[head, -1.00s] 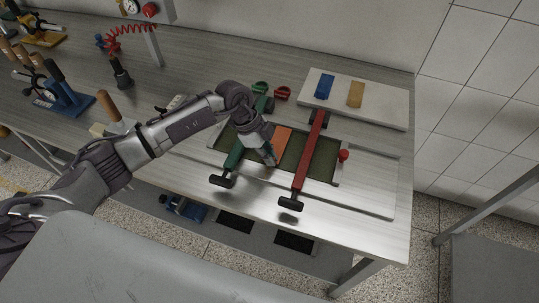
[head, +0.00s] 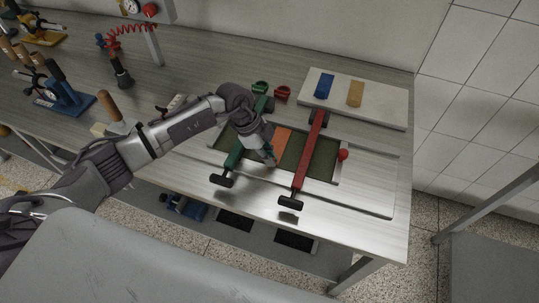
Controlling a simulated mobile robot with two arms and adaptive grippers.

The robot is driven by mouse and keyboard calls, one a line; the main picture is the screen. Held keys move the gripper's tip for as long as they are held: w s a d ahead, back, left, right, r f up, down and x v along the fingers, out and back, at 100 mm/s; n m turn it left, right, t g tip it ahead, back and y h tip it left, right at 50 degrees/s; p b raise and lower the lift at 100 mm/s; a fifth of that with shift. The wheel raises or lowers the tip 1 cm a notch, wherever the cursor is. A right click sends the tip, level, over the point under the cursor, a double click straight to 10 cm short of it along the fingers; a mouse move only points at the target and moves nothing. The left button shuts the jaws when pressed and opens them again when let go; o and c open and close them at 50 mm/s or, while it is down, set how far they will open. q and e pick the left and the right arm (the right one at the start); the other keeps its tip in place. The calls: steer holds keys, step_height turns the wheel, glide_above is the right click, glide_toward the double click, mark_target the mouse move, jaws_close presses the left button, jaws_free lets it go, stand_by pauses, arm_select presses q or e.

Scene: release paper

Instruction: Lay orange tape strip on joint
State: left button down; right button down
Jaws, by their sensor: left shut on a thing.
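An orange tape strip (head: 282,141) lies along the dark green panel area (head: 320,165) between a green clamp bar (head: 234,155) and a red clamp bar (head: 310,155). My left gripper (head: 272,163) points down at the near end of the strip and is shut on it. The gripper hides the strip's near end and its fingertips are small. I cannot see the joint itself beneath the strip. My right gripper is not in view.
A pale board (head: 380,103) at the back right bears a blue strip (head: 324,86) and a tan strip (head: 355,94). A red knob (head: 343,155) is right of the red bar. Green and red cups (head: 282,93) stand behind.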

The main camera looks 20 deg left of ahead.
arm_select(q)
steer(key=c, duration=1.2)
jaws_free()
steer(key=shift+r, duration=0.1)
